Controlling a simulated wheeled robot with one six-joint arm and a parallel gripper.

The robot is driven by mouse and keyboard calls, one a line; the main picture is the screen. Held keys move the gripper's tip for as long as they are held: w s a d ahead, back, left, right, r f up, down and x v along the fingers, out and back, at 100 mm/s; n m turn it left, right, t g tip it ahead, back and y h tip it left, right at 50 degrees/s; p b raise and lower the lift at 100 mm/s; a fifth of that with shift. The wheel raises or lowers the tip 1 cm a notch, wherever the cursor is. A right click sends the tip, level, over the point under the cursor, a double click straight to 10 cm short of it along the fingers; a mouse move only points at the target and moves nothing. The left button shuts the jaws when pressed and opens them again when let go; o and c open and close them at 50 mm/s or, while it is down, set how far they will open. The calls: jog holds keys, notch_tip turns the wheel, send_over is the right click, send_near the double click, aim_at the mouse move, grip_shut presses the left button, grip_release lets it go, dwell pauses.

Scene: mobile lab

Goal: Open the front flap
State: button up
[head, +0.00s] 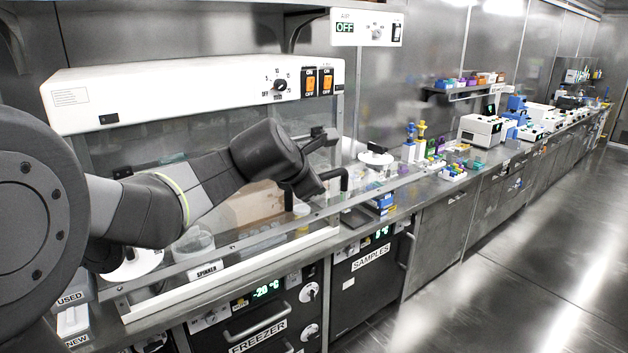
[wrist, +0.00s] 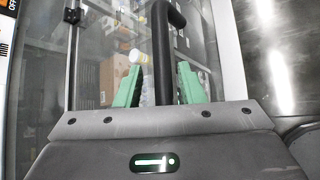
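The front flap (head: 232,250) is a clear pane with a metal rail along its lower edge, on the white-framed hood. Its rail runs past the right side of the hood frame, so it seems to stand out from the front; how far I cannot tell. A black bar handle (wrist: 164,45) rises between the two green fingers of my gripper (wrist: 158,85) in the wrist view. The fingers are apart, with gaps beside the bar. In the head view my gripper (head: 312,185) is at the right part of the hood, partly hidden by my wrist.
The white hood top (head: 190,90) carries a knob and orange switches. Below are a freezer (head: 258,330) and a samples cabinet (head: 370,275). A bench with racks and a white device (head: 482,130) runs right. The floor (head: 540,270) is clear.

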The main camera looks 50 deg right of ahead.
jog(key=shift+s, duration=0.1)
jog(key=b+v, duration=0.1)
jog(key=v, duration=1.2)
jog(key=shift+a+r, duration=0.2)
jog(key=shift+a, duration=0.15)
jog(key=shift+d, duration=0.1)
jog(key=p+x, duration=0.1)
jog(key=x, duration=1.2)
jog(key=shift+d+f, duration=0.2)
jog(key=shift+d, duration=0.05)
jog(key=shift+d+f, duration=0.1)
jog(key=shift+f, duration=0.05)
